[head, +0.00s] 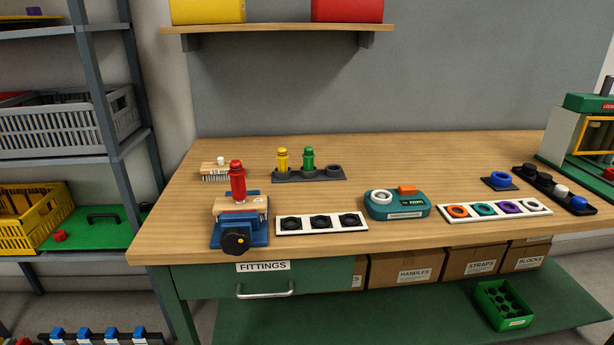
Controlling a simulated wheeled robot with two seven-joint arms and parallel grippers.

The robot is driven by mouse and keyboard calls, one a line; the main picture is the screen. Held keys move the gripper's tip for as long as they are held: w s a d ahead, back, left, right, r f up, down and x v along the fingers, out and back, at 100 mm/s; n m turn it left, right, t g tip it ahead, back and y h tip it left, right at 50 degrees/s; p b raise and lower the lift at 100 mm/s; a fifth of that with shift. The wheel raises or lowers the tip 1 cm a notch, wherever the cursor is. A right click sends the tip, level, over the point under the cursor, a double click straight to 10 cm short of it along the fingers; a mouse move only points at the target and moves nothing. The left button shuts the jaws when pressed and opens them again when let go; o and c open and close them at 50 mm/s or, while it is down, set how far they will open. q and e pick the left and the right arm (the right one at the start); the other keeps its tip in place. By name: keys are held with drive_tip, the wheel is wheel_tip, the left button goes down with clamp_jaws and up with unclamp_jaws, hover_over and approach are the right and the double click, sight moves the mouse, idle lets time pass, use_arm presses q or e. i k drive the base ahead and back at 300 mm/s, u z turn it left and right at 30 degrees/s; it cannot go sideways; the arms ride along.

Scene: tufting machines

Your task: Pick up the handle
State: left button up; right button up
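Several handle-like things show. A red handle (237,180) stands upright on a wooden block (240,206) held in a blue vise (255,234) with a black knob (236,241). A yellow handle (282,160) and a green handle (308,159) stand upright in a dark rack (290,177); the rack's right-hand socket (334,170) is empty. I cannot tell which one the task names. Neither of my grippers is in view.
A small brush (214,171) lies behind the vise. A white strip with black rings (321,223), a teal device (396,204) and a strip of coloured rings (494,209) line the front. A drawer marked FITTINGS (262,280) is shut. The table's middle is clear.

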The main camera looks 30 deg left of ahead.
sight(237, 173)
drive_tip(key=z, duration=2.35)
drive_tip(key=k, duration=1.45)
drive_tip(key=u, duration=1.65)
